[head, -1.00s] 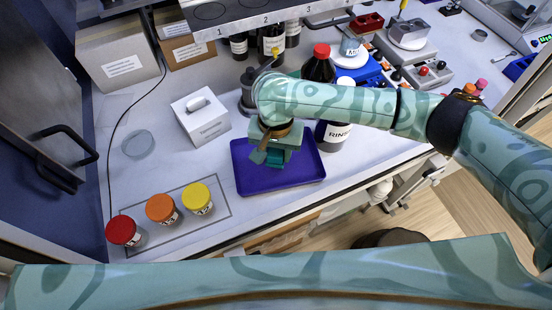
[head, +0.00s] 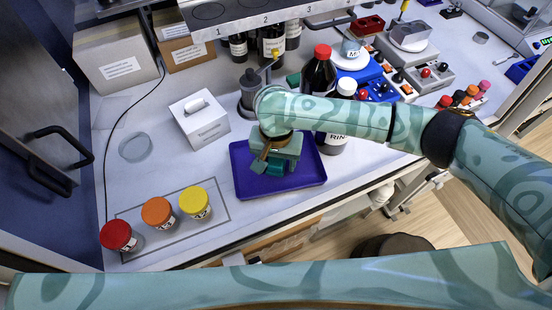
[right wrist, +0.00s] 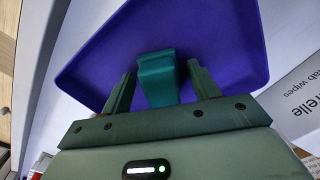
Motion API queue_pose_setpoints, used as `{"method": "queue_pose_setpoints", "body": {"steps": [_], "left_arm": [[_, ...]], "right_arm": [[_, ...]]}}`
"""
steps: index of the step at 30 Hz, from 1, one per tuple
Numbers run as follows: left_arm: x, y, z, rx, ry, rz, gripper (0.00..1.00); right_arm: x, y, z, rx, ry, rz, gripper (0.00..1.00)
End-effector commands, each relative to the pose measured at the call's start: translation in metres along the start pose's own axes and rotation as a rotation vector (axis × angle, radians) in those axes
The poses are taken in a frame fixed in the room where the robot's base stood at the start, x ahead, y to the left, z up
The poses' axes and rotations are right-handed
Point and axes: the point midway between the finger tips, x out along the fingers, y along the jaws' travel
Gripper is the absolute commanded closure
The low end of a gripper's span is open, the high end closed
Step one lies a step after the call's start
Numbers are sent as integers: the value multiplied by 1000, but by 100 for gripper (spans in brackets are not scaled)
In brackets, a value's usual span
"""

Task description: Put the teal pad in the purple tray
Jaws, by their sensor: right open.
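The purple tray (head: 303,178) lies on the bench near its front edge. My right gripper (head: 275,167) reaches down over the tray from the right and hides part of it. In the right wrist view its two fingers (right wrist: 160,72) are spread apart, with the teal pad (right wrist: 157,82) between them and a gap on each side. The pad shows against the tray's purple floor. In the head view the pad (head: 278,169) is partly hidden by the gripper. I cannot tell whether its underside touches the tray floor. My left gripper is not in view.
A white wipes box (head: 199,119) stands left of the tray. Red (head: 118,236), orange (head: 158,213) and yellow (head: 195,203) lidded jars stand at the front left. A dark red-capped bottle (head: 318,72) stands behind my right arm. The bench between jars and tray is clear.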

Motion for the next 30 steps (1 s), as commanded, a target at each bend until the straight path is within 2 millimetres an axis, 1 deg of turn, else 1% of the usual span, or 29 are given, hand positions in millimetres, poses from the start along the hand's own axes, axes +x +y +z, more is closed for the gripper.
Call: {"method": "queue_pose_setpoints", "body": {"steps": [1, 5, 12, 16, 18, 21, 30], "left_arm": [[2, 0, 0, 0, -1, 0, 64], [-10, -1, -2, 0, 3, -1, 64], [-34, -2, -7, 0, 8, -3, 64], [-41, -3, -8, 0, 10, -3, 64], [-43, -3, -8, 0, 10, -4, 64], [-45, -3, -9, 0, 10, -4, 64], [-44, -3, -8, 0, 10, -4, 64]], "right_arm": [[-2, 0, -1, -1, 1, -1, 39], [-25, 0, -1, 0, 3, -1, 39], [-84, 0, -1, -1, 4, -1, 39], [-107, 0, -1, 0, 3, 0, 39], [-114, 0, 0, 0, 1, 0, 39], [-121, 0, -1, 0, 1, 1, 39], [-122, 0, 0, 1, -1, 1, 39]]}}
